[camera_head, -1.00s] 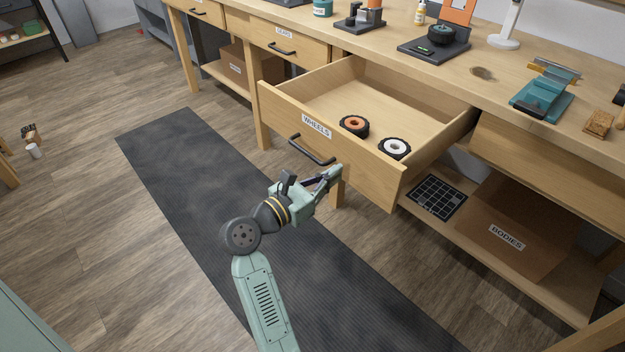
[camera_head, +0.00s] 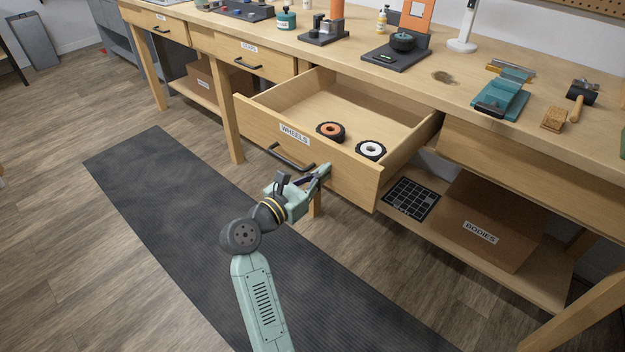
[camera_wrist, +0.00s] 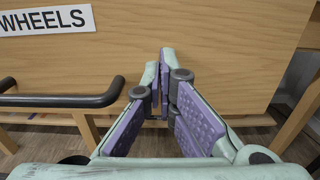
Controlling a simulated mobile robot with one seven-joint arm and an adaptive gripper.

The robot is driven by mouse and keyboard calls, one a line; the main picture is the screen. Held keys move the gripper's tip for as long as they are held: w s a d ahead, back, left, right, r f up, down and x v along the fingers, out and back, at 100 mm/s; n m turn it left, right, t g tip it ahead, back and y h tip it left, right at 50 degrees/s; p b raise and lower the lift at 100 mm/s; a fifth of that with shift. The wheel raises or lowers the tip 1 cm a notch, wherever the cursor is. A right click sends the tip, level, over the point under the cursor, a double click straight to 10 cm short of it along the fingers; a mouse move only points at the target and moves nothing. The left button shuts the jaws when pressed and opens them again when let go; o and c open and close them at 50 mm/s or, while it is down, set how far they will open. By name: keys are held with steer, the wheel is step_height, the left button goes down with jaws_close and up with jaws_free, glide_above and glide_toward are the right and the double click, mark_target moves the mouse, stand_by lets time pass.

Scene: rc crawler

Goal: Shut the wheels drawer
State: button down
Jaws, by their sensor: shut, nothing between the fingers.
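The wheels drawer (camera_head: 352,165) stands pulled out from the bench, with a "WHEELS" label on its front and a dark bar handle (camera_head: 291,158). An orange-hubbed wheel (camera_head: 330,131) and a white-hubbed wheel (camera_head: 370,150) lie inside it. My gripper (camera_head: 325,171) is shut and empty, in front of the drawer front, to the right of the handle. In the wrist view, the fingertips (camera_wrist: 165,60) point at the wooden front (camera_wrist: 235,40), with the handle (camera_wrist: 60,100) to their left. I cannot tell whether the fingertips touch the front.
Below the drawer, a shelf holds a dark grid tray (camera_head: 412,198) and a "BODIES" box (camera_head: 485,228). A bench leg (camera_head: 229,130) stands left of the drawer. The benchtop (camera_head: 440,98) carries several tools. A dark mat (camera_head: 165,190) covers clear floor in front.

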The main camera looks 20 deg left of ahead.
steer(key=b+x, duration=0.2)
steer(key=x, duration=2.8)
steer(key=shift+w+f, duration=0.15)
steer(key=shift+w, duration=0.15)
steer(key=shift+r, duration=0.35)
